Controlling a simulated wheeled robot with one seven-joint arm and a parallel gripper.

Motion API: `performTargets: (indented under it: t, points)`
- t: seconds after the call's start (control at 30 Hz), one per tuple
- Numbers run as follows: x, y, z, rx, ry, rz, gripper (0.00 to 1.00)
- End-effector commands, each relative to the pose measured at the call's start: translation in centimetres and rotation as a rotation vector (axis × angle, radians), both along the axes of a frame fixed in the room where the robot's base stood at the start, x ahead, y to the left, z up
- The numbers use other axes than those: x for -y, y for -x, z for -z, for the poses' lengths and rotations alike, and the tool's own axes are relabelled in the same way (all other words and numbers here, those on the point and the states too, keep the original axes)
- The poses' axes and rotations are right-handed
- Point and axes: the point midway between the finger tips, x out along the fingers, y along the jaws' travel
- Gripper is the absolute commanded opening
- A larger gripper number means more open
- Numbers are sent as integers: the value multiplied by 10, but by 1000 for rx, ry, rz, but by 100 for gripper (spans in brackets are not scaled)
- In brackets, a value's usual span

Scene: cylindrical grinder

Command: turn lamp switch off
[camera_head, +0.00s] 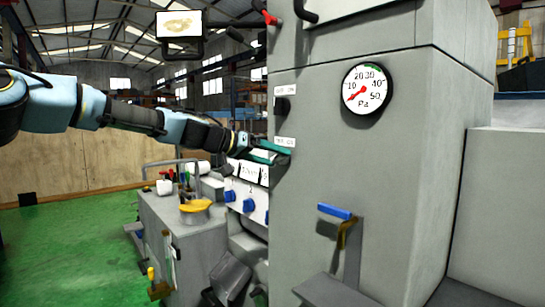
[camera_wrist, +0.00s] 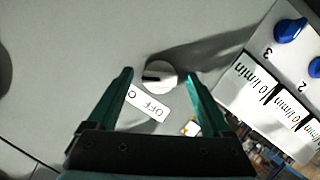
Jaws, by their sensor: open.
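My gripper (camera_wrist: 160,73) is open, with one green finger on each side of the switch and gaps visible to both. I cannot tell whether the fingers reach the panel. In the head view, my gripper (camera_head: 273,151) is at the left edge of the grey cabinet, just under a small white label (camera_head: 285,142); the switch there is mostly hidden by the fingers.
Blue knobs (camera_head: 248,205) are on a lower white panel; one blue knob (camera_wrist: 290,30) shows right in the wrist view. A blue-handled lever (camera_head: 335,211) sticks out lower down.

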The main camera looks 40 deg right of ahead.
Motion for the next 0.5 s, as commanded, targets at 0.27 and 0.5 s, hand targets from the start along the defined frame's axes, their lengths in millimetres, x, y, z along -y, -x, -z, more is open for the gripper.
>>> performTargets:
  t: [0.27,0.5]
  points:
    - [0,0,0,0,0,0,57]
    - [0,0,0,0,0,0,30]
